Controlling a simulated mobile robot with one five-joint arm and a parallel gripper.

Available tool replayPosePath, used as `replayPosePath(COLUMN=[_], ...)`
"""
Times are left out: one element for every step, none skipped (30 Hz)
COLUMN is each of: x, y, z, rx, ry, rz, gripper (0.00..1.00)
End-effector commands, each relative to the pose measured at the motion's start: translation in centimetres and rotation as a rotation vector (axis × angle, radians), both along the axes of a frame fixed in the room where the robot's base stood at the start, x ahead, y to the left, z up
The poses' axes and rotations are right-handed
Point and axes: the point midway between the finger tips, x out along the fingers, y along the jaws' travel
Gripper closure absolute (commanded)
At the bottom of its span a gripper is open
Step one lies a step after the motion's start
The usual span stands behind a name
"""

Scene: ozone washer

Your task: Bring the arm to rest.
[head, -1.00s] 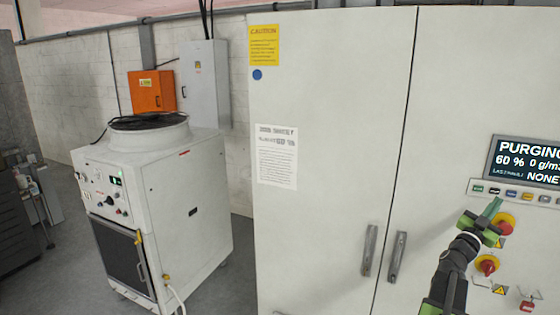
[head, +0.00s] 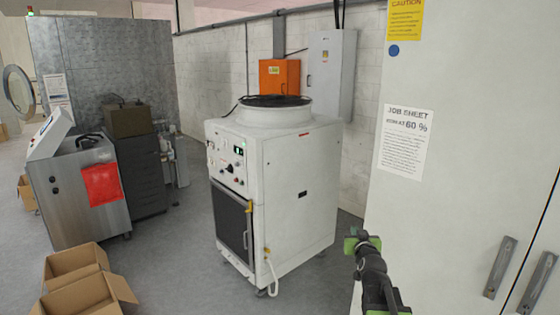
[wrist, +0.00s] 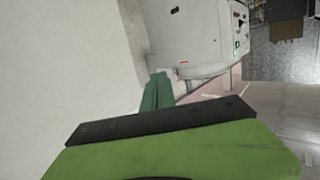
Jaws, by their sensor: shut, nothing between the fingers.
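My gripper (head: 361,240) shows in the head view at the lower right, at the end of my dark arm with green parts. It is in front of the left edge of the tall white cabinet (head: 440,150) and holds nothing. In the wrist view the green fingers (wrist: 157,92) are together, with the pale cabinet wall to their left and the white machine above. I cannot tell the exact gap between my gripper and the cabinet.
A white machine (head: 290,195) with a round top stands mid-view. A steel cart (head: 75,205) with a red panel and open cardboard boxes (head: 75,262) are at left. An orange box (head: 279,76) hangs on the wall. Grey floor (head: 180,260) is clear between boxes and machine.

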Motion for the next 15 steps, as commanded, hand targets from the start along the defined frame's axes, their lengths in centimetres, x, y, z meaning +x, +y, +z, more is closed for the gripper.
replayPosePath(x=[-0.6,-1.2,-2.2,-3.2,-4.4,-6.4,-8.1,-10.1,-12.8,-14.9,-16.8,-19.2,-20.8,-22.1,-23.6], y=[3.7,5.8,8.3,10.1,11.7,13.4,14.3,14.8,14.6,14.1,13.7,13.2,12.9,12.6,12.3], z=[-2.8,-4.4,-6.6,-8.3,-10.0,-12.3,-13.9,-15.5,-17.1,-18.1,-18.9,-19.7,-20.2,-20.4,-20.7], rx=[0.004,0.007,0.010,0.008,0.008,0.007,0.005,0.005,0.007,0.011,0.016,0.023,0.028,0.033,0.041], ry=[0.083,0.143,0.230,0.301,0.376,0.485,0.574,0.667,0.793,0.882,0.965,1.066,1.131,1.189,1.252], rz=[0.061,0.096,0.139,0.170,0.195,0.223,0.238,0.242,0.235,0.219,0.203,0.179,0.161,0.145,0.123], gripper=[1.00,1.00,1.00,1.00,1.00,1.00,1.00,1.00,1.00,1.00,1.00,1.00,1.00,1.00,1.00])
